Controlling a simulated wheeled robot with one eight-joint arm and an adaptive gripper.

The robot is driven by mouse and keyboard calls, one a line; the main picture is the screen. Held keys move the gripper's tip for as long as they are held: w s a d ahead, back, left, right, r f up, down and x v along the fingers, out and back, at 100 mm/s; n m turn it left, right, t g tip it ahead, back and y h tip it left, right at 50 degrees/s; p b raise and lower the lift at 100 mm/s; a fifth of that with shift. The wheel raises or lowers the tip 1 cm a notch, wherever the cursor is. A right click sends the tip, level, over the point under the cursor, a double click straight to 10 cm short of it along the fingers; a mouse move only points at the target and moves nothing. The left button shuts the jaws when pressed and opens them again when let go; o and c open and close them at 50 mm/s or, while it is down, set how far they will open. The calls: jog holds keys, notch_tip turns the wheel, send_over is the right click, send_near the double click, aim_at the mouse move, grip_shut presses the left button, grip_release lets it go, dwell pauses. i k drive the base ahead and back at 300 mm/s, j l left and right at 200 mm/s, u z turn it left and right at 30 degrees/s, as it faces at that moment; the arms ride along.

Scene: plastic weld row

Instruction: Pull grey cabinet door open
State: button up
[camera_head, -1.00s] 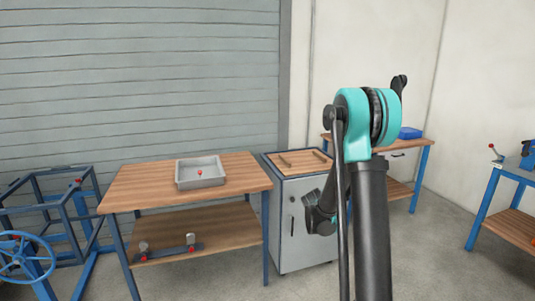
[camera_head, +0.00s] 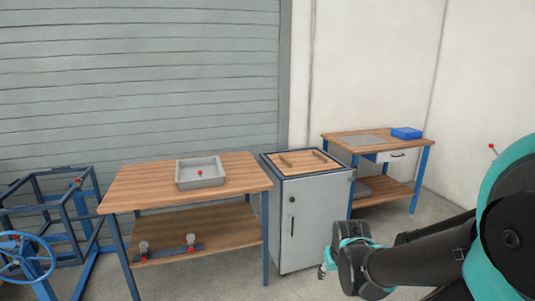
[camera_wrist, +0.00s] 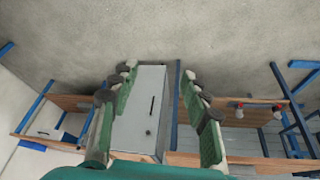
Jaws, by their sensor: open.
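The grey cabinet (camera_head: 315,215) stands between two wooden benches, with its door (camera_head: 302,240) shut. A dark vertical handle (camera_head: 292,227) is near the door's left edge, below a small dark lock (camera_head: 291,199). My gripper (camera_head: 324,268) is low, at the right of the cabinet in the head view, mostly hidden by my wrist. In the wrist view my gripper (camera_wrist: 158,72) is open and empty, its green-padded fingers apart on either side of the view of the door. The handle (camera_wrist: 152,105) shows upside down between them, some way off; nothing touches it.
The left bench (camera_head: 125,190) carries a grey tray (camera_head: 200,180); red-tipped parts (camera_head: 190,240) are on its lower shelf. Another bench (camera_head: 340,139) with a blue box (camera_head: 406,133) stands behind right. A blue frame (camera_head: 60,205) and handwheel (camera_head: 22,257) are far left. Floor before the cabinet looks clear.

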aim_at(321, 201)
jog(key=i, duration=0.95)
